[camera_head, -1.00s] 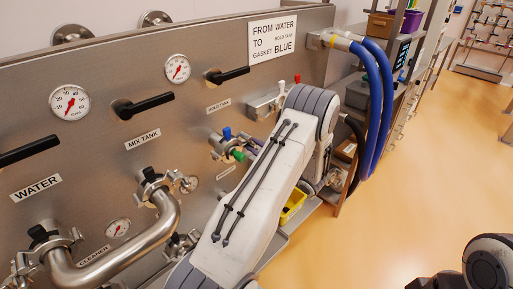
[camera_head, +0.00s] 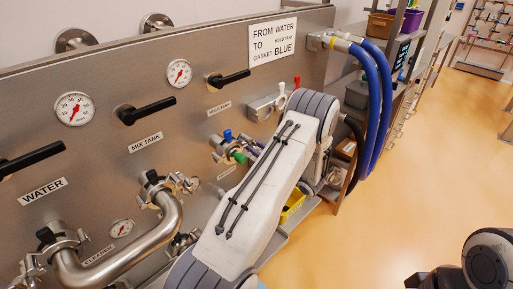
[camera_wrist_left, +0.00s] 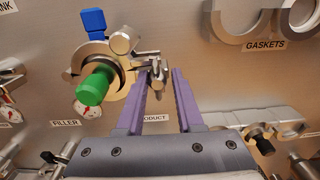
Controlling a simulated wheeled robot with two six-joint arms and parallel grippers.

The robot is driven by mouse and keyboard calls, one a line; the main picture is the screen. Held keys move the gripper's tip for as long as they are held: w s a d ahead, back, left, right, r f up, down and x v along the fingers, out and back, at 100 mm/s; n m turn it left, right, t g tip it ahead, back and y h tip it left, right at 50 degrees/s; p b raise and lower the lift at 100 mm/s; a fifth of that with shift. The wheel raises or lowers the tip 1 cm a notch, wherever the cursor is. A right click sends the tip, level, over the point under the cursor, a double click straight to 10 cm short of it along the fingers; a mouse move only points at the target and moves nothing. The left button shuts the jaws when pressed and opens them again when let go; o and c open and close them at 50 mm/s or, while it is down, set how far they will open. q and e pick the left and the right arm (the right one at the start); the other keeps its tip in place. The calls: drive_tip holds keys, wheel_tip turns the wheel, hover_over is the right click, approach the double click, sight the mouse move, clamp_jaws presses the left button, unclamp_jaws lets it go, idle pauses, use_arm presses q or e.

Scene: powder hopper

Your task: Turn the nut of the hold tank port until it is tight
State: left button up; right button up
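The hold tank port (camera_head: 222,150) is on the steel panel below the HOLD TANK label, with a clamp, a blue piece and a green piece. In the left wrist view the port's clamp ring (camera_wrist_left: 98,62) holds the green plug (camera_wrist_left: 96,88), with the blue piece (camera_wrist_left: 94,22) above. The metal nut (camera_wrist_left: 158,74) sits at the clamp's right side. My left gripper (camera_wrist_left: 160,80) has purple fingers set apart, with the nut between or just beyond their tips; I cannot tell whether they touch it. In the head view my left forearm partly hides this area. My right gripper does not show.
A bent steel pipe (camera_head: 125,245) joins ports at the lower left. A black-handled valve (camera_head: 229,79) is above the port. Blue hoses (camera_head: 378,105) hang at the panel's right end. A yellow bin (camera_head: 292,207) stands below. The floor to the right is open.

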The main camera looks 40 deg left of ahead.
use_arm(q)
drive_tip(key=shift+s, duration=0.15)
drive_tip(key=d, duration=0.9)
drive_tip(key=shift+s, duration=0.35)
drive_tip(key=s+d+r+n+h, duration=0.3)
drive_tip(key=s+d+h, duration=0.3)
drive_tip(key=s+d, duration=0.3)
drive_tip(key=s+d+r+n+g+h, duration=0.1)
drive_tip(key=s+d+r+n+h, duration=0.2)
drive_tip(key=s+d+h, duration=0.3)
drive_tip(key=s+d+r+n+h, duration=0.3)
drive_tip(key=s+d+n+h, duration=0.2)
drive_tip(key=s+d, duration=0.7)
drive_tip(key=d+h, duration=0.2)
drive_tip(key=d, duration=0.3)
drive_tip(key=shift+s+d+r+n+g, duration=0.15)
drive_tip(key=shift+d+r+n+g, duration=0.05)
drive_tip(key=shift+r+n+g, duration=0.1)
